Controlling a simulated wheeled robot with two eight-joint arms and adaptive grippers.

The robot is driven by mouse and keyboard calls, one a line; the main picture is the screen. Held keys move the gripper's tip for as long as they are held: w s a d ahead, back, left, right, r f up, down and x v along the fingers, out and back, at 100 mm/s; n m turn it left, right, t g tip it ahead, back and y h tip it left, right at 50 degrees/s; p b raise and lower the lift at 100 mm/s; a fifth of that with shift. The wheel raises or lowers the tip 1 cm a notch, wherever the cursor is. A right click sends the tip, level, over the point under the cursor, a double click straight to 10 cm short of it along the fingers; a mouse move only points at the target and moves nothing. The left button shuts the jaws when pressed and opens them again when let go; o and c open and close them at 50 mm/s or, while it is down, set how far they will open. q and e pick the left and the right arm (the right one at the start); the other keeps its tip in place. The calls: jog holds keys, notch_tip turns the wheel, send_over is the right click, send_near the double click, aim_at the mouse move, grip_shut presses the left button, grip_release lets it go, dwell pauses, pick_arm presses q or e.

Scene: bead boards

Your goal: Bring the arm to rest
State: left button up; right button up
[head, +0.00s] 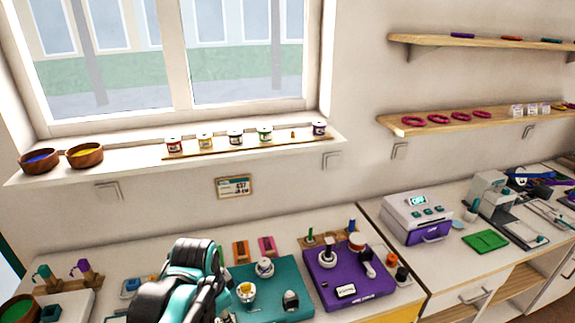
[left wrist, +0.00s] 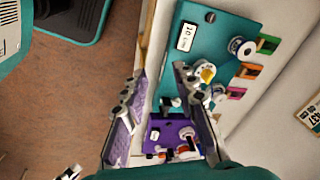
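My left arm, black and teal, rises from the bottom of the head view in front of the counter; its fingers are hard to make out there. In the left wrist view my left gripper (left wrist: 159,72) is open, its two fingers well apart with nothing held between them. The teal board (head: 245,272) lies just right of the arm in the head view and also shows beyond the fingers in the left wrist view (left wrist: 215,45). The purple board (head: 328,288) lies further right. My right gripper does not show in the head view.
A white cup with yellow contents (head: 246,292) and a white spool (head: 264,267) stand on the teal board. A grey machine (head: 417,212) stands further right. Wooden bowls (head: 84,155) and several jars line the windowsill (head: 130,167). Open floor (left wrist: 60,100) shows beside the counter.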

pick_arm(q)
jog(key=s+a+f+n+t, duration=0.2)
jog(key=s+n, duration=0.4)
jog(key=n, duration=0.4)
jog(key=shift+s+a+t, duration=0.3)
jog(key=shift+a+t, duration=0.15)
jog(key=shift+t, duration=0.95)
